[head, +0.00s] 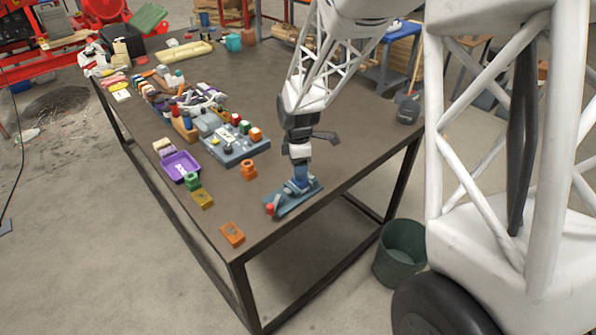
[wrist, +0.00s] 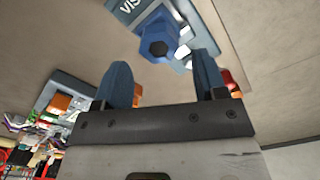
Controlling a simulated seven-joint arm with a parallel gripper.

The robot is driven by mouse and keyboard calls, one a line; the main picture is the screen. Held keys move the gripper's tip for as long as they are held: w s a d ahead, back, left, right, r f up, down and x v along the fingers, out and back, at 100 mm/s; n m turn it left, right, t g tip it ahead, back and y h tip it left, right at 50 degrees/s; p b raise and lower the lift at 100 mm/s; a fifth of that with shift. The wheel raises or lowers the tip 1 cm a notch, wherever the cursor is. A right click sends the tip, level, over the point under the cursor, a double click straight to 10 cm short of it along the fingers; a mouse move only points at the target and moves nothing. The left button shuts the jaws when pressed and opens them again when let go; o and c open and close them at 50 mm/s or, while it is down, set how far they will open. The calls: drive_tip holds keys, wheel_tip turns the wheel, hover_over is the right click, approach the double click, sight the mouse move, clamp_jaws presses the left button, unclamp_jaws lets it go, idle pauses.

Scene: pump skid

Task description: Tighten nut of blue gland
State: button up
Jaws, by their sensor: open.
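A blue gland with a hexagonal nut (wrist: 157,42) shows in the wrist view, just beyond the fingertips and between their lines. It stands on a blue-grey plate (wrist: 215,22) with white lettering. In the head view the plate (head: 311,194) lies near the table's front right edge. My gripper (head: 300,178) is pointed down over this plate. Its two blue fingers are spread and empty in the wrist view (wrist: 163,72), and the nut appears apart from them. In the head view I cannot clearly separate the gland from the fingers.
A red part (head: 270,209) sits at the plate's left end. Orange blocks (head: 232,234) (head: 248,169), a yellow block (head: 202,198) and a purple tray (head: 181,166) lie to the left. A grey panel with coloured parts (head: 234,149) stands behind. Bare table lies right of the plate.

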drive_tip(key=shift+f, duration=1.65)
drive_tip(key=shift+c, duration=0.3)
drive_tip(key=c, duration=0.9)
